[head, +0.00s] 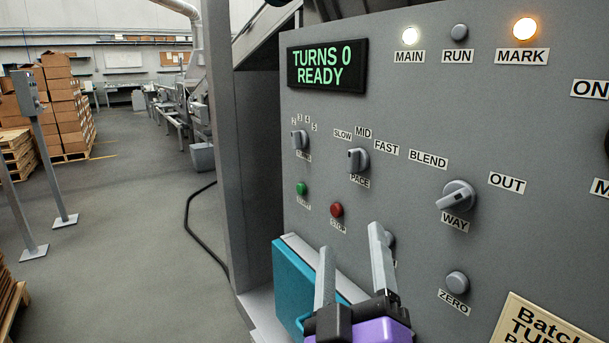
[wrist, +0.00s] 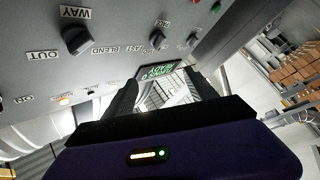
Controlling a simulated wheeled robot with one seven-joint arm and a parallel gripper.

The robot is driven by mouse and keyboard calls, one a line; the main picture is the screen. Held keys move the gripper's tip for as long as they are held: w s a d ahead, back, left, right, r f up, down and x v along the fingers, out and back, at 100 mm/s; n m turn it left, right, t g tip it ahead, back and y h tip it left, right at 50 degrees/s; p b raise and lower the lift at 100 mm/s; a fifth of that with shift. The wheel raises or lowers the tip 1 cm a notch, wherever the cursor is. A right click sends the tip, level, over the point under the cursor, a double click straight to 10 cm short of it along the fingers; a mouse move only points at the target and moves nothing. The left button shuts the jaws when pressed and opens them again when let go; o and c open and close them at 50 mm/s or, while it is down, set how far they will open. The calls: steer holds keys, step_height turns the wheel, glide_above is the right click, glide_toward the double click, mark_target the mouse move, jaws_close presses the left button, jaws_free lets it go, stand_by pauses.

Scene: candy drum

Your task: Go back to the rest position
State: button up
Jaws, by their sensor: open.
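My gripper (head: 352,262) is open and empty in the lower middle of the head view, in front of the grey control panel (head: 400,110). Its two grey fingers point up and stand apart. One finger partly hides a knob (head: 390,240) below the red STOP button (head: 336,209). In the wrist view my gripper (wrist: 163,88) also shows open, with nothing between the fingers. The green display (head: 327,65) reads "TURNS 0 READY". The MAIN lamp (head: 410,36) glows white and the MARK lamp (head: 525,29) glows orange. The RUN lamp (head: 459,32) is dark.
The panel carries the TURNS knob (head: 299,140), PACE knob (head: 357,160), WAY knob (head: 457,196), ZERO button (head: 457,283) and green START button (head: 301,188). A teal block (head: 292,283) is beside my gripper. Open floor (head: 130,230) lies left, with stacked boxes (head: 68,105) and posts (head: 45,150).

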steer(key=s+d+f+g+y+p, duration=0.2)
steer(key=s+f+y+p, duration=0.3)
steer(key=s+f, duration=0.65)
steer(key=s+d+f+m+g+h+p, duration=0.1)
steer(key=s+d, duration=0.3)
steer(key=s, duration=0.4)
steer(key=s+d+f+m+g+h+p, duration=0.1)
steer(key=s+d+f+m+g+p, duration=0.1)
steer(key=s, duration=0.6)
steer(key=s+d+f+m+g+h+p, duration=0.1)
steer(key=s+d+f+m+g, duration=0.1)
steer(key=s, duration=0.6)
steer(key=d+f+m, duration=0.1)
steer(key=d+m, duration=0.1)
steer(key=d, duration=0.1)
steer(key=shift+d+m+p, duration=0.3)
steer(key=shift+d+p, duration=0.05)
